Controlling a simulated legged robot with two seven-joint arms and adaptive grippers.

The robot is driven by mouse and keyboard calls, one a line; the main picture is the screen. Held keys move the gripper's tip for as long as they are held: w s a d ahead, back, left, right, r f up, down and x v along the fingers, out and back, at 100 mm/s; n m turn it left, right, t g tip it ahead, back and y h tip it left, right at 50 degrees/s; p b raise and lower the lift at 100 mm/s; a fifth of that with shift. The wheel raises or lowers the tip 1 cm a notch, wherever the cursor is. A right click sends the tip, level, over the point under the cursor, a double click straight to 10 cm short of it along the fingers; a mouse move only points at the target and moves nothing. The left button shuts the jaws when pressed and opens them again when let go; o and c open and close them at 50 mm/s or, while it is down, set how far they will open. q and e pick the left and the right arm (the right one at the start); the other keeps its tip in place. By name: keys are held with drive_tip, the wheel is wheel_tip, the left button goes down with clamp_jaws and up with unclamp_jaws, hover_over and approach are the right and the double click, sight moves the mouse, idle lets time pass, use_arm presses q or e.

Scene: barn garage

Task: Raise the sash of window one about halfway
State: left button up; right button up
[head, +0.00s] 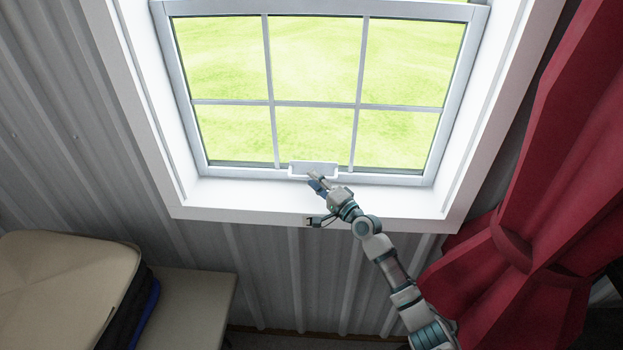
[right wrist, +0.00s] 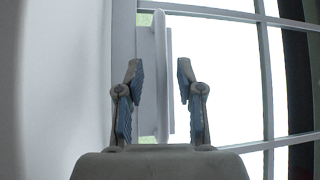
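The window sash (head: 400,179) has six panes in a white frame, and its bottom rail sits down at the sill. A white handle (head: 313,166) is fixed at the middle of that rail. My right gripper (head: 314,181) is at the handle, coming from below. In the right wrist view my right gripper (right wrist: 160,82) is open, with one finger on each side of the white handle (right wrist: 162,50) as seen from there. The fingers look apart from it; the depth between them is hard to tell. My left gripper is not in view.
A white sill and casing (head: 250,200) surround the window. A red curtain (head: 520,230) hangs at the right, near my right arm. A table (head: 190,305) with a beige cushion-like item (head: 65,285) stands at the lower left. The wall below the window is corrugated metal.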

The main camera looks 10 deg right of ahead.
drive_tip(key=shift+x, duration=0.85)
clamp_jaws()
